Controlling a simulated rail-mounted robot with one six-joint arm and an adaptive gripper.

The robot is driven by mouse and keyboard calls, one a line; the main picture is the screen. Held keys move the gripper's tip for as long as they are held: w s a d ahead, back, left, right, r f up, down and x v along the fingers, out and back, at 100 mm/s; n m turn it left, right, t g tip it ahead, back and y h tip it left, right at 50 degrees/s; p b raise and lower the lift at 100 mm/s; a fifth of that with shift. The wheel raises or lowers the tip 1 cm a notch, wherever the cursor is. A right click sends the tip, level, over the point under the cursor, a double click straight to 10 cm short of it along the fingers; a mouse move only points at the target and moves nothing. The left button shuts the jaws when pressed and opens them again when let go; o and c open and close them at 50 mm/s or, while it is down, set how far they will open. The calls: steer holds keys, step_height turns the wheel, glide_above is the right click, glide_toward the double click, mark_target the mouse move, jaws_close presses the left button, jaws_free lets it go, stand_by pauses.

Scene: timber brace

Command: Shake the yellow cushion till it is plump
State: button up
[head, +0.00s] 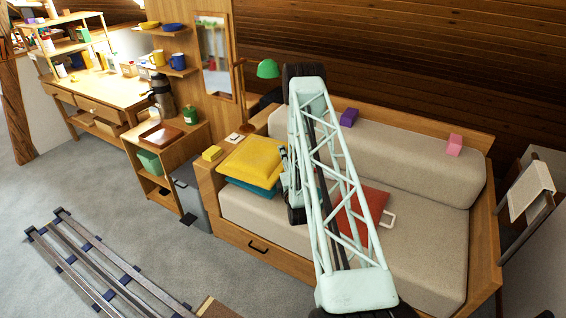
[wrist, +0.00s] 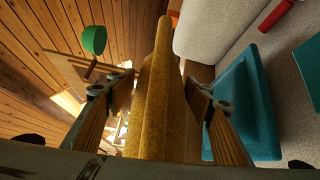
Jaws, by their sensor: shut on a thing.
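The yellow cushion (head: 252,160) is at the left end of the sofa in the head view, just above a teal cushion (head: 256,188). In the wrist view the yellow cushion (wrist: 158,100) stands edge-on between my two fingers. My gripper (wrist: 158,95) is shut on it. In the head view my arm comes across the sofa and my gripper (head: 285,160) meets the cushion's right side. The teal cushion also shows at the right of the wrist view (wrist: 247,110). I cannot tell whether the yellow cushion touches it.
A purple block (head: 349,117) and a pink block (head: 454,145) sit on the backrest.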

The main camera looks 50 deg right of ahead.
steer(key=shift+r, duration=1.2)
step_height(320, 180, up, 7)
steer(key=shift+r, duration=0.1)
step_height(320, 180, down, 7)
steer(key=shift+f, duration=0.2)
step_height(320, 180, up, 7)
steer(key=shift+r, duration=0.15)
step_height(320, 180, down, 7)
steer(key=shift+f, duration=0.15)
step_height(320, 180, up, 7)
steer(key=shift+r, duration=0.15)
steer(key=shift+f, duration=3.6)
